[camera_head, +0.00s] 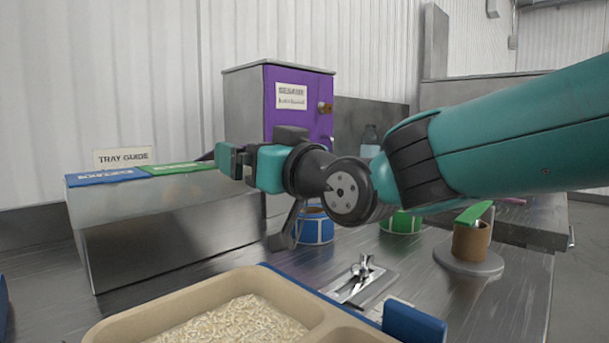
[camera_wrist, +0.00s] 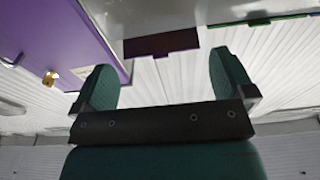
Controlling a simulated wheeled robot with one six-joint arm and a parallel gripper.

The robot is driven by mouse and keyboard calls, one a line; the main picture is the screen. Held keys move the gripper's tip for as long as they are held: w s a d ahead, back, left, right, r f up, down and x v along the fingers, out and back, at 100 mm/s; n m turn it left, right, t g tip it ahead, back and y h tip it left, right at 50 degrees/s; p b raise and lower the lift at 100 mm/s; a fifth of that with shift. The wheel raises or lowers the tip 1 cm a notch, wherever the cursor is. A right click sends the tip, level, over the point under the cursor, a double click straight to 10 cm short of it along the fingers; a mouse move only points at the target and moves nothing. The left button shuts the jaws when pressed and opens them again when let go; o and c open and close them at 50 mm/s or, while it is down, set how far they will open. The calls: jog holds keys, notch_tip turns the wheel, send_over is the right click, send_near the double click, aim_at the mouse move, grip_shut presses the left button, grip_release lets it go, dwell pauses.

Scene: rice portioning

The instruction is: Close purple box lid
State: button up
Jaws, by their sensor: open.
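A steel box with a purple front (camera_head: 300,115), a label and a brass knob stands at the back; its front looks shut. It also shows at the left of the wrist view (camera_wrist: 55,30). A dark purplish flap (camera_wrist: 162,42) juts from a steel edge in the wrist view, between my fingertips in the picture; in the head view a dark sliver (camera_head: 206,157) shows beside the green panel. I cannot tell if this flap is the lid. My gripper (camera_head: 236,160) is open and empty, in front of the purple-fronted box; its fingers also show in the wrist view (camera_wrist: 163,80).
A long steel box (camera_head: 170,225) with blue (camera_head: 105,177) and green (camera_head: 178,168) top panels stands left of my gripper. Blue (camera_head: 316,228) and green (camera_head: 400,222) containers sit below my arm. A rice tray (camera_head: 150,316) is in front; a brown cup (camera_head: 471,242) stands right.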

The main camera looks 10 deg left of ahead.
jog(key=v, duration=1.1)
jog(key=shift+b, duration=0.4)
jog(key=shift+f, duration=0.1)
